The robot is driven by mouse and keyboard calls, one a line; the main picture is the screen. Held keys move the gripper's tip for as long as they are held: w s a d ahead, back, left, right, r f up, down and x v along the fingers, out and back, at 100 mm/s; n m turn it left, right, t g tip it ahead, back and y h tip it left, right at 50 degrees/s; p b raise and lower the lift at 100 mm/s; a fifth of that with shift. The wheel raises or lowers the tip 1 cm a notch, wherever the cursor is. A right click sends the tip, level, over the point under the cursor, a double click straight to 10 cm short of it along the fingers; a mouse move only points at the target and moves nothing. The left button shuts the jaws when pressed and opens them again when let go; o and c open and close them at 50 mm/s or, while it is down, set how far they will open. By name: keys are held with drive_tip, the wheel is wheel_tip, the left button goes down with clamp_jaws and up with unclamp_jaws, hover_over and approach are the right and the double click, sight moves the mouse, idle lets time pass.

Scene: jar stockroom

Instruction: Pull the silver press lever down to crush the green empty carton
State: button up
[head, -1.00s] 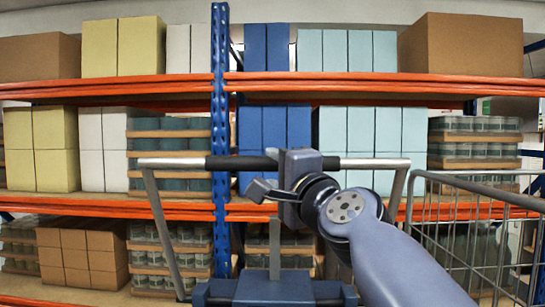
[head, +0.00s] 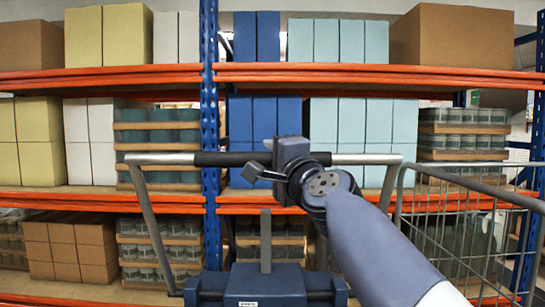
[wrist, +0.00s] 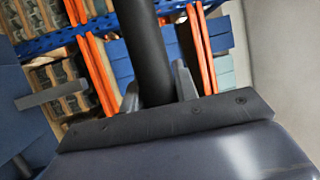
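The press lever (head: 160,159) is a U-shaped silver bar with a black grip (head: 235,159) at its middle. Two slanting side arms run down from it towards a dark blue press body (head: 265,287) at the bottom edge. A grey upright plate (head: 265,240) stands on that body. My gripper (head: 291,158) is at the black grip, right of its middle. In the wrist view, my gripper (wrist: 157,92) has a finger close on each side of the black grip (wrist: 147,45) and appears shut on it. The green carton cannot be seen in either view.
Behind stands a tall rack with orange beams (head: 100,203) and a blue post (head: 209,120), loaded with boxes and trays of jars. A grey wire cage (head: 465,215) stands at the right, close to my arm.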

clamp_jaws()
drive_tip(key=shift+s+f, duration=0.1)
idle(0.4)
